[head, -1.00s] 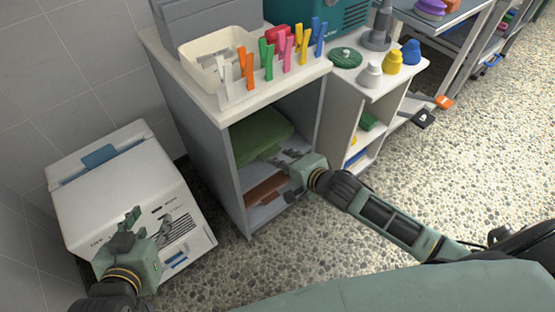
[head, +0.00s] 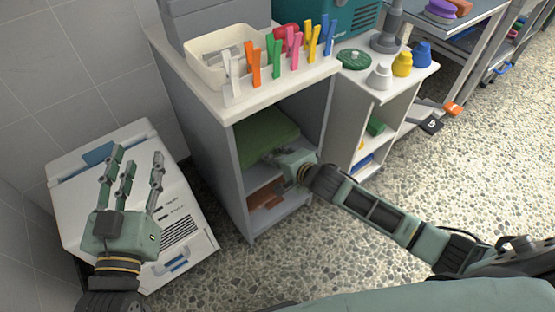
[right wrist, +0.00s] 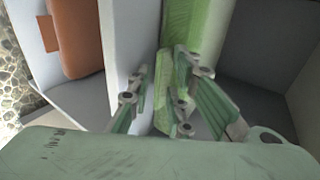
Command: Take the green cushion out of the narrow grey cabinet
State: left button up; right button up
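The green cushion (head: 262,134) lies on the upper shelf of the narrow grey cabinet (head: 233,215), inside its open front. It also shows in the right wrist view (right wrist: 184,28). My right gripper (head: 280,157) reaches into the cabinet opening at the cushion's near edge. In the right wrist view its fingers (right wrist: 165,95) are spread, with part of the cushion between and behind them; I cannot tell whether they touch it. My left gripper (head: 130,175) is open and empty, in front of the white box-shaped appliance.
A brown-orange item (head: 265,195) lies on the lower shelf. The cabinet top holds a cream basket (head: 200,68) and several coloured clothespins. A white shelf unit (head: 395,100) stands to the right. The white appliance (head: 195,220) stands left. The pebbled floor in front is clear.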

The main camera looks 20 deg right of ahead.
jog(key=shift+c, duration=0.5)
grip_shut()
